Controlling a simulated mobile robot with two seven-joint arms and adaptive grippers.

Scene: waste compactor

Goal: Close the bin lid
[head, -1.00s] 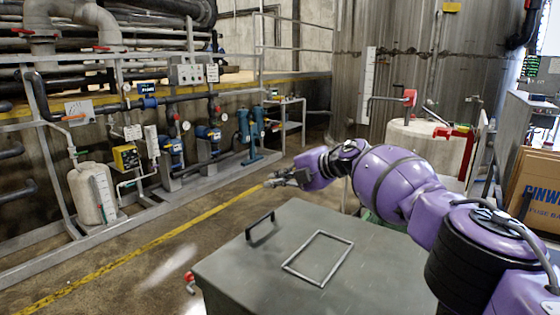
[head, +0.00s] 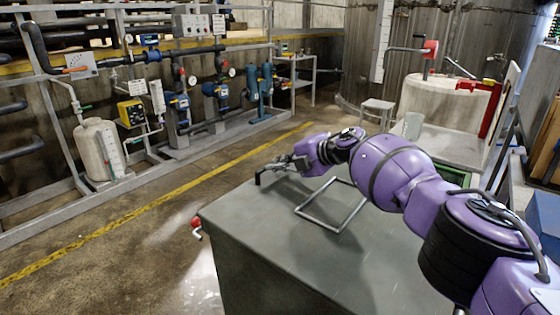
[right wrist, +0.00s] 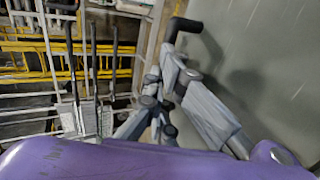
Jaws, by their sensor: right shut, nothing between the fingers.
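The grey bin (head: 250,275) stands in the front middle of the head view. Its flat lid (head: 255,222) lies over the top, with no clear gap showing along the visible edges. A black handle (head: 262,176) sits near the lid's far left edge; it also shows in the right wrist view (right wrist: 184,26). My right gripper (head: 282,164) is shut and empty, with its tips right by the handle. Whether they touch it I cannot tell. In the right wrist view the grey fingers (right wrist: 170,68) point toward the handle. My left gripper is out of view.
A metal rectangular frame (head: 302,214) is on the lid under my right arm. A red-ended crank (head: 196,224) sticks out at the bin's left side. A grey stool (head: 376,106) stands beyond. Open floor with a yellow line (head: 150,203) lies left of the bin.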

